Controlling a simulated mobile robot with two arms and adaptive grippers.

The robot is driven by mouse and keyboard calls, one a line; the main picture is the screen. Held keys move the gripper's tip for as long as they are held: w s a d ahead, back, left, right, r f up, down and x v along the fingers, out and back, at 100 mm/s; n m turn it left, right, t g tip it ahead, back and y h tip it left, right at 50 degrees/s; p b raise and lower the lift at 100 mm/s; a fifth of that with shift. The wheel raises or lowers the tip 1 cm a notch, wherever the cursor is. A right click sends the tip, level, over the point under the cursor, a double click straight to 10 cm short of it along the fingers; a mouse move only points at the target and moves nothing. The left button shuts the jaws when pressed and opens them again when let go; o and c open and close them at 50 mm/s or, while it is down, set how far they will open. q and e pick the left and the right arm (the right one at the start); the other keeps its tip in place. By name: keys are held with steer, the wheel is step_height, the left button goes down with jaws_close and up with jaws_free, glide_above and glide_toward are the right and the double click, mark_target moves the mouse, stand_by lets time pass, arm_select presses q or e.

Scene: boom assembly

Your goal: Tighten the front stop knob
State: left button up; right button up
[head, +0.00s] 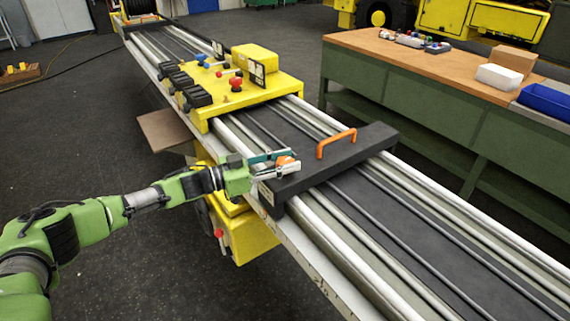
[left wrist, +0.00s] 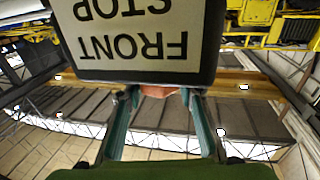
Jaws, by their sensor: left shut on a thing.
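The front stop is a black crossbar (head: 340,160) lying across the rails of the long boom, with an orange handle (head: 336,143) on top. Its orange knob (head: 285,161) is at the near left end of the bar. My left gripper (head: 284,164) reaches in from the left and is shut on the knob, which is partly hidden by the fingers. In the left wrist view, the FRONT STOP label (left wrist: 135,38) appears upside down on the block's end. The orange knob (left wrist: 158,91) shows just below it, between the teal fingers of my left gripper (left wrist: 158,95). My right gripper is not in view.
A yellow carriage (head: 260,90) with black levers and a red knob sits farther up the boom. A yellow box (head: 250,235) hangs below the near rail. A green workbench (head: 400,95) with boxes on it stands at the right. Open floor lies at the left.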

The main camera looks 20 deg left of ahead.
arm_select(q)
steer(key=shift+w+m+g+h+b, duration=0.15)
steer(key=shift+m+g+h+b, duration=0.45)
steer(key=shift+m+g+b, duration=0.15)
steer(key=shift+m+g+h+b, duration=0.3)
steer(key=shift+g+b, duration=0.1)
steer(key=shift+g, duration=0.15)
steer(key=shift+r, duration=0.1)
steer(key=o, duration=1.1)
steer(key=v, duration=1.2)
